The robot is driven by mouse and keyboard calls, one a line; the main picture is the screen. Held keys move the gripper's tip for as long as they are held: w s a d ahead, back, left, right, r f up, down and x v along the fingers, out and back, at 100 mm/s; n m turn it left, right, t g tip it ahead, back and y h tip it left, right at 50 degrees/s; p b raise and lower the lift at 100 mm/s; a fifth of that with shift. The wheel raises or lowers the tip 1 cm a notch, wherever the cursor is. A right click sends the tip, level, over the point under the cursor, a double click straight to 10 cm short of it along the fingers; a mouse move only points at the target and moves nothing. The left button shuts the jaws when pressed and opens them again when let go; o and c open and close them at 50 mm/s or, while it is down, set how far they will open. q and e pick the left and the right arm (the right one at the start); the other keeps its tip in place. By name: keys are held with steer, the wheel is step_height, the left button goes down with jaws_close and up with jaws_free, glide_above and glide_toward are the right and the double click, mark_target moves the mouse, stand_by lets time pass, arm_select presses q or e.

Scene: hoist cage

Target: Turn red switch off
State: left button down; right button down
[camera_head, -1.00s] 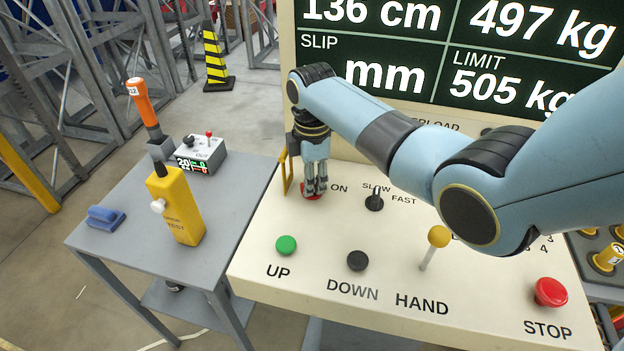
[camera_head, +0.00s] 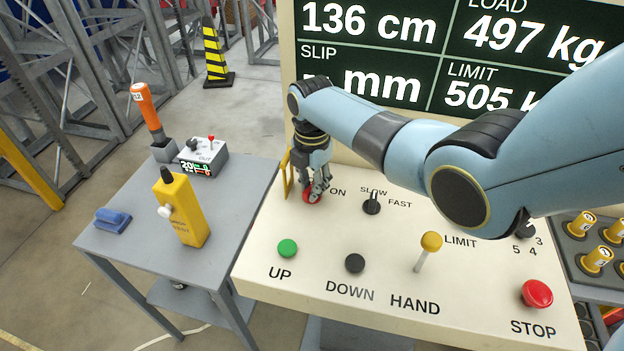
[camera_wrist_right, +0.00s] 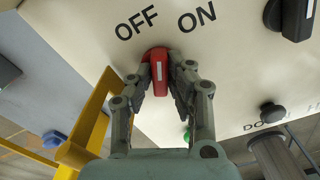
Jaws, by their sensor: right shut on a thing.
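The red switch (camera_head: 309,197) is a rotary knob on the cream control panel, with ON beside it in the head view. My right gripper (camera_head: 319,187) points down at it. In the right wrist view, the fingers of my right gripper (camera_wrist_right: 163,80) are closed on both sides of the red switch (camera_wrist_right: 156,55). A pale line runs along its handle, and OFF and ON are printed beyond it. The handle looks roughly upright in that view; which label it points to I cannot tell. My left gripper is not in view.
A yellow guard bar (camera_head: 287,176) stands close beside the switch. A black SLOW/FAST knob (camera_head: 372,203) is to its right. Green UP (camera_head: 287,248) and black DOWN (camera_head: 355,263) buttons, a yellow-topped HAND lever (camera_head: 431,242) and a red STOP button (camera_head: 537,293) are nearer.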

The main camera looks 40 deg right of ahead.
steer(key=n+p, duration=0.1)
steer(key=n, duration=0.4)
steer(key=shift+a, duration=0.1)
stand_by(0.4)
steer(key=c, duration=1.3)
jaws_free()
step_height(320, 180, up, 12)
